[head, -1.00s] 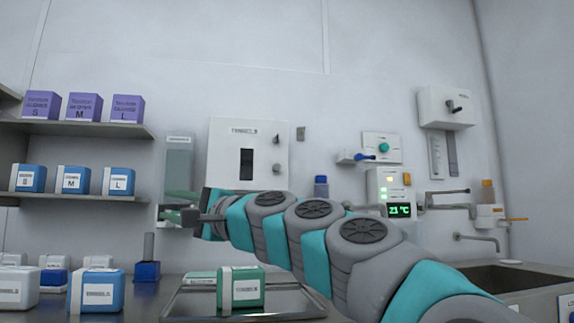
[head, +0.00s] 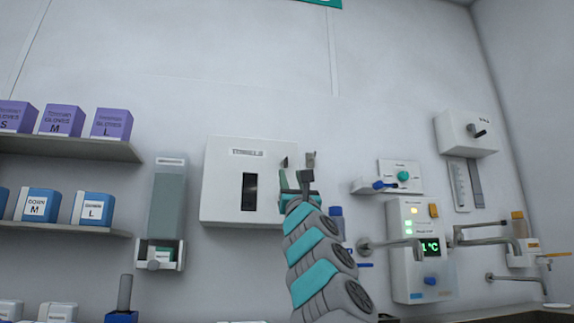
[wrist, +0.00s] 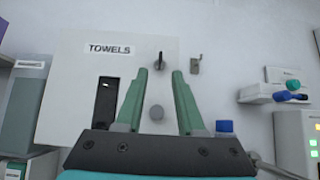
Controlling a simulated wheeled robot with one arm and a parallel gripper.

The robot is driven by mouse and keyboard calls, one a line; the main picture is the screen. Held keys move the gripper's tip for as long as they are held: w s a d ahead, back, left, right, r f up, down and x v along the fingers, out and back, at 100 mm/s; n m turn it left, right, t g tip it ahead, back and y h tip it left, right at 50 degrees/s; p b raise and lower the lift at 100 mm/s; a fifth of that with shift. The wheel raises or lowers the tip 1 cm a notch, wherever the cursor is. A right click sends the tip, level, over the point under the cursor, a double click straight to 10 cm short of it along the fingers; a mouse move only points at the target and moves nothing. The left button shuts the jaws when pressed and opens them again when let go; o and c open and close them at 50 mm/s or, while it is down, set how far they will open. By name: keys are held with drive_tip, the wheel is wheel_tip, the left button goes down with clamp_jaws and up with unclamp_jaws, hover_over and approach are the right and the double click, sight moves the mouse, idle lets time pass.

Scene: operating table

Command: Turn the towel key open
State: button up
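The white towel dispenser (head: 222,182) hangs on the back wall, with a TOWELS label and a dark vertical slot; it also shows in the wrist view (wrist: 75,75). A small dark key (wrist: 160,56) projects from its upper right front. A round grey knob (wrist: 156,112) sits lower on the same front. My gripper (wrist: 159,72) is open and empty, its two green fingers pointing up at the dispenser's right side. In the picture the key stands between and just above the fingertips; contact cannot be told. In the head view my gripper (head: 296,178) partly covers the dispenser's right edge.
A small metal fitting (wrist: 195,64) is on the wall right of the dispenser. To the right are a control unit (head: 408,275) and metal taps (head: 390,245).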

sight(286, 163)
drive_tip(key=p+x, duration=0.5)
drive_tip(key=shift+r, duration=0.4)
drive_tip(key=shift+w+a+r+p, duration=0.2)
drive_tip(key=shift+w+r+p, duration=0.15)
drive_tip(key=shift+w+p, duration=0.45)
drive_tip(key=shift+s, duration=0.2)
clamp_jaws()
